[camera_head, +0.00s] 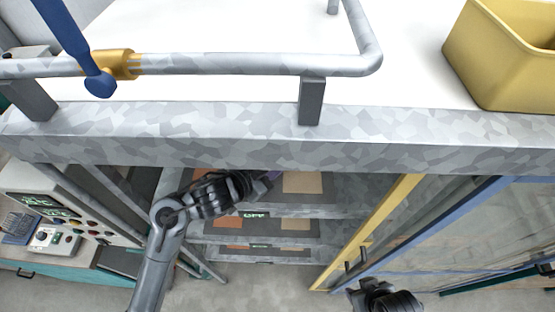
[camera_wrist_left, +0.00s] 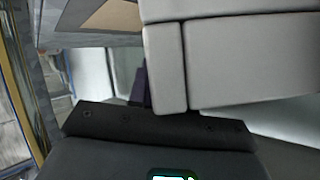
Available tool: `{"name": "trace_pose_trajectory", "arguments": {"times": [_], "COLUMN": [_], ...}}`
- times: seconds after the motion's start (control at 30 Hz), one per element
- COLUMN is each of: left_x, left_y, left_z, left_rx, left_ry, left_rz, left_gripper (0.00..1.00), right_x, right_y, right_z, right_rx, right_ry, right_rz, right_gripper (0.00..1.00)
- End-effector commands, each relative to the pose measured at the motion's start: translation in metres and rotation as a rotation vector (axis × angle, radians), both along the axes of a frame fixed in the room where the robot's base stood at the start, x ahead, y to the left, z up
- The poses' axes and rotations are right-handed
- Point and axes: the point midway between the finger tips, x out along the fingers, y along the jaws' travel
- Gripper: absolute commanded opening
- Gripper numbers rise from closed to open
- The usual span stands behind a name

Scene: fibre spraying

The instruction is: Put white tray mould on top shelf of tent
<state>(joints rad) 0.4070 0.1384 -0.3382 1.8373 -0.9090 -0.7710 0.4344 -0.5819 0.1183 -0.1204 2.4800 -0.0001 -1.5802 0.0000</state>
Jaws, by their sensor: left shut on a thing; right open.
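My left arm comes in from the lower left in the head view. Its dark gripper (camera_head: 268,180) reaches under the grey beam, in front of the shelves. In the left wrist view a large light grey-white block (camera_wrist_left: 255,65) fills the area just ahead of the dark gripper body; it seems to be the white tray mould, held in the shut jaws. A dark purple finger (camera_wrist_left: 140,88) shows beside it. The mould cannot be made out in the head view. The shelves (camera_head: 262,240) carry tan and orange squares. My right gripper (camera_head: 378,296) is open, low at the bottom edge.
A mottled grey beam (camera_head: 240,138) crosses above the shelves, with a pipe rail (camera_head: 250,64) over it. A yellow bin (camera_head: 500,60) stands at upper right. A yellow-and-blue framed clear panel (camera_head: 430,235) is at right. A control panel (camera_head: 45,215) stands at left.

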Motion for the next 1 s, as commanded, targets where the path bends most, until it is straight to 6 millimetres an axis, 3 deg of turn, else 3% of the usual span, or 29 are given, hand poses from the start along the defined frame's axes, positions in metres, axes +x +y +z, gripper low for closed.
{"name": "trace_pose_trajectory", "arguments": {"times": [0.4, 0.7, 0.73, 0.8, 0.87, 1.0], "left_x": [0.001, 0.001, 0.0, 0.0, 0.0, 0.0], "left_y": [0.0, 0.0, 0.001, 0.001, 0.001, 0.001], "left_z": [-0.033, -0.036, -0.041, -0.041, -0.041, -0.04], "left_rx": [-0.004, -0.003, 0.001, 0.001, 0.001, 0.001], "left_ry": [-0.006, -0.008, 0.001, 0.001, 0.001, 0.001], "left_rz": [0.001, 0.001, 0.002, 0.002, 0.002, 0.003], "left_gripper": [0.0, 0.0, 0.23, 0.34, 0.43, 0.44], "right_x": [0.001, 0.001, 0.001, 0.001, 0.001, 0.001], "right_y": [-0.002, -0.001, -0.001, -0.001, 0.0, 0.0], "right_z": [0.002, 0.002, 0.002, 0.002, 0.002, 0.002], "right_rx": [-0.006, -0.003, -0.003, -0.002, 0.0, 0.002], "right_ry": [-0.002, -0.003, -0.003, -0.002, -0.002, -0.003], "right_rz": [0.004, 0.002, 0.001, 0.0, -0.001, -0.002], "right_gripper": [0.43, 0.43, 0.43, 0.43, 0.43, 0.43]}}
